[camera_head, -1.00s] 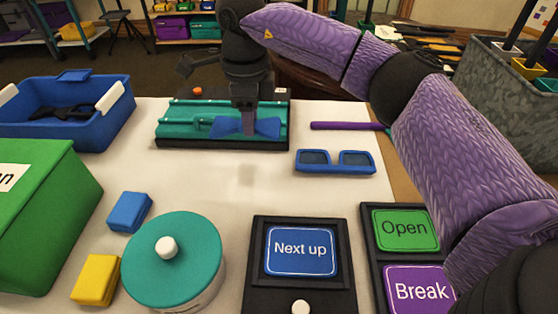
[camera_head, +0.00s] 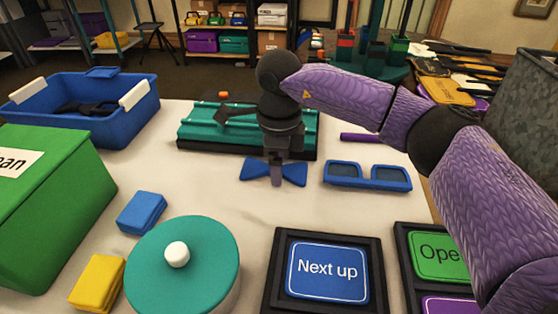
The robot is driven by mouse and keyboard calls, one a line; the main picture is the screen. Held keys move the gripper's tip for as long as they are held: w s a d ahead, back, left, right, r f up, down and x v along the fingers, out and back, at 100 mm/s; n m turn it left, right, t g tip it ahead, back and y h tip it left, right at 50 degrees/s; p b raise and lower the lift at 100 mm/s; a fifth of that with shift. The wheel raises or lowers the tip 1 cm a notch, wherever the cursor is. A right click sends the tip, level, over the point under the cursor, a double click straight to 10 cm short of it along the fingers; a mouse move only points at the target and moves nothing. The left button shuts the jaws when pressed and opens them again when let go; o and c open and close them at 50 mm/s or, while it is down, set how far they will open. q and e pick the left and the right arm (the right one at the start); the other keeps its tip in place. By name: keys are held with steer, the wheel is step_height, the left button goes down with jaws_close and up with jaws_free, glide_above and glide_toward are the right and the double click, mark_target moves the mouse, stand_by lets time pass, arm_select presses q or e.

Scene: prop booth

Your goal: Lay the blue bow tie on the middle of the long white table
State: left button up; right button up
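The blue bow tie (camera_head: 293,173) is in front of the teal case, over the white table (camera_head: 215,190). My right gripper (camera_head: 276,176) points down at the middle of the bow tie and is shut on its centre, hiding the knot. I cannot tell whether the bow tie touches the table or hangs just above it. My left gripper is not in view.
The teal case (camera_head: 200,131) lies behind the bow tie, blue glasses (camera_head: 367,184) to its right. A blue bin (camera_head: 125,123), green box (camera_head: 55,215), teal-lidded tub (camera_head: 200,265) and "Next up" sign (camera_head: 327,272) stand around. Bare tabletop lies in front of the bow tie.

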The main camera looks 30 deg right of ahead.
arm_select(q)
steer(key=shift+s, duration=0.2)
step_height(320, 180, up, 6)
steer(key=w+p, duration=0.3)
steer(key=p, duration=0.3)
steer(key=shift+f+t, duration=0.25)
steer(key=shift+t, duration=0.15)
arm_select(e)
step_height(320, 180, up, 12)
steer(key=shift+r, duration=0.15)
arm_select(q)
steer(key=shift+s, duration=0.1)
